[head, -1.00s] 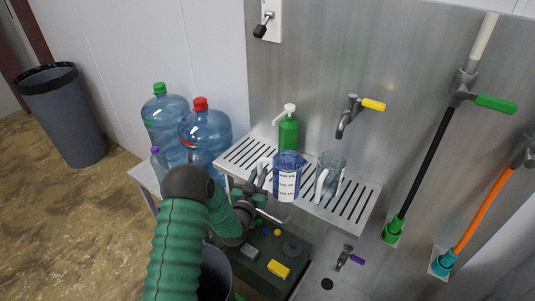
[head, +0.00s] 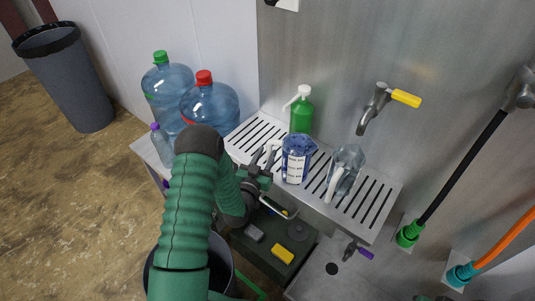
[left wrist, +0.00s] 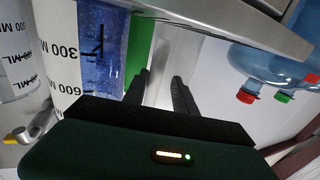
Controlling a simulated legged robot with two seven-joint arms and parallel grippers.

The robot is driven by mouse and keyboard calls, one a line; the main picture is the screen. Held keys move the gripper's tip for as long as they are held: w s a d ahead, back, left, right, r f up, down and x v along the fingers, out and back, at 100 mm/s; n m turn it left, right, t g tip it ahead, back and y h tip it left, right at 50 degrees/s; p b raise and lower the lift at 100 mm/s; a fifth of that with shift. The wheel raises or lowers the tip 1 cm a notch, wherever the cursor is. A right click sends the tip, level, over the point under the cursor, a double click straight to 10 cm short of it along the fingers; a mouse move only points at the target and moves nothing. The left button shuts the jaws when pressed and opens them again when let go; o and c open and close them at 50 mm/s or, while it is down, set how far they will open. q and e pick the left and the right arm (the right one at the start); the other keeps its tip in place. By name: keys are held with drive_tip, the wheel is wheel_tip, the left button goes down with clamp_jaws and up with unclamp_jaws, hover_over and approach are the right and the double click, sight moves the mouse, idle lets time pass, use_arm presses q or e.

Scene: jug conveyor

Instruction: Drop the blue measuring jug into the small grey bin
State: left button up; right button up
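The blue measuring jug (head: 297,160), with white label panels, stands upright on the slatted metal shelf (head: 372,228). It also shows close up at the left of the left wrist view (left wrist: 100,50). A white handle (head: 272,147) is on its left side. My left gripper (head: 263,163) is just left of the jug, by the handle. In the left wrist view its two fingers (left wrist: 161,88) are apart. I cannot tell whether the handle lies between them. A small grey bin (head: 221,256) is below, partly hidden by my left arm. My right gripper is not visible.
A clear jug (head: 346,170) stands right of the blue one, a green pump bottle (head: 301,112) behind it. Large water bottles (head: 209,108) stand at left. A yellow-handled tap (head: 376,105) projects above the shelf. A tall grey bin (head: 68,80) stands far left. A dark green crate (head: 265,262) lies below.

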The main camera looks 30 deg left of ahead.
use_arm(q)
drive_tip(key=shift+o, duration=0.2)
drive_tip(key=shift+s+a, duration=0.15)
drive_tip(key=shift+a, duration=0.4)
drive_tip(key=shift+a+f, duration=0.1)
drive_tip(key=shift+f, duration=0.05)
drive_tip(key=shift+s+d+f, duration=0.1)
drive_tip(key=shift+s+d, duration=0.05)
drive_tip(key=shift+d, duration=0.25)
drive_tip(key=b+v, duration=0.3)
drive_tip(key=v, duration=0.8)
drive_tip(key=w+d+f+m+g+h, duration=0.2)
drive_tip(key=d+f+m+g+h, duration=0.1)
drive_tip(key=d+g, duration=0.4)
drive_tip(key=s+d+r+g, duration=0.1)
drive_tip(key=s+d+g, duration=0.3)
drive_tip(key=s, duration=0.3)
drive_tip(key=s+d+r+g+h, duration=0.1)
drive_tip(key=s+d+r+g, duration=0.1)
drive_tip(key=s+d+g, duration=0.2)
drive_tip(key=s, duration=0.3)
drive_tip(key=shift+d+r, duration=0.2)
drive_tip(key=shift+r, duration=0.1)
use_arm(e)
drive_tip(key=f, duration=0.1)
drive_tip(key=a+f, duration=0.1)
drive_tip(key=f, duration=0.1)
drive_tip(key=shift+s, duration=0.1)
